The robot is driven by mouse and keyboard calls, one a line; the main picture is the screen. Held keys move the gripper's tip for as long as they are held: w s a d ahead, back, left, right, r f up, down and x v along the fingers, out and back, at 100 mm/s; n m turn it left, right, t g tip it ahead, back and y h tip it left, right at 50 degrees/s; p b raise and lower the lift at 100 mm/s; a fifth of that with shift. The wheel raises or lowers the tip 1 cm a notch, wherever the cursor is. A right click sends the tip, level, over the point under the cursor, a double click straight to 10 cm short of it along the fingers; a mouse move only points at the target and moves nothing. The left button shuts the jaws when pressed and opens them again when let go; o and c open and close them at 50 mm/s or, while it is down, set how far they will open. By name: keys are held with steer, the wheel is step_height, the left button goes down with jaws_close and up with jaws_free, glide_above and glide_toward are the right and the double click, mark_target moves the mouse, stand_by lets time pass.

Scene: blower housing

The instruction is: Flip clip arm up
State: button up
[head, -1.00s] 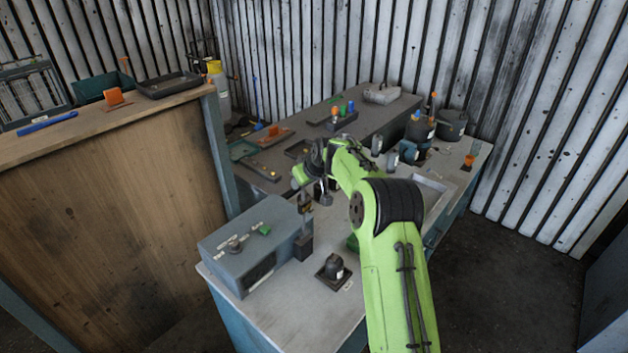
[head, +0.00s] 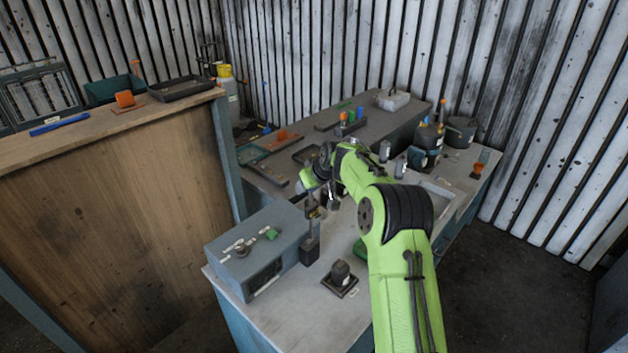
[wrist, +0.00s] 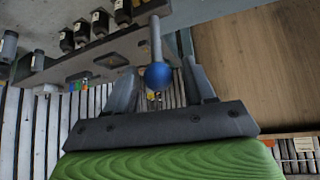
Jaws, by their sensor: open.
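In the wrist view, a grey rod (wrist: 155,38) ends in a blue ball (wrist: 158,76); it may be the clip arm, but I cannot tell for sure. The ball shows between the two dark fingers of my gripper (wrist: 161,68), with a visible gap on each side. My gripper is open. In the head view my gripper (head: 326,192) is over the bench, close to an upright dark post (head: 311,228) beside the grey-blue box (head: 258,252). The blue ball is hidden there by my arm or too small to make out.
A small black part on a square base (head: 341,276) stands near the bench's front. Dark canisters (head: 430,138) stand at the back right. A wooden counter (head: 120,180) with trays is at left. Bare bench top (head: 310,308) lies in front of the box.

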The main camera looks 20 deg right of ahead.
steer(key=b+v, duration=0.2)
steer(key=v, duration=1.3)
steer(key=s+a+m+g+h+b, duration=0.15)
steer(key=s+a, duration=0.25)
steer(key=s, duration=0.7)
steer(key=s+a+b, duration=0.2)
steer(key=s+a, duration=0.2)
steer(key=s, duration=0.7)
steer(key=s+f+m, duration=0.1)
steer(key=s+f, duration=0.3)
steer(key=s, duration=0.4)
steer(key=s+f+b, duration=0.1)
steer(key=s+f, duration=0.4)
steer(key=s, duration=0.3)
steer(key=shift+d+m, duration=0.2)
steer(key=shift+m, duration=0.15)
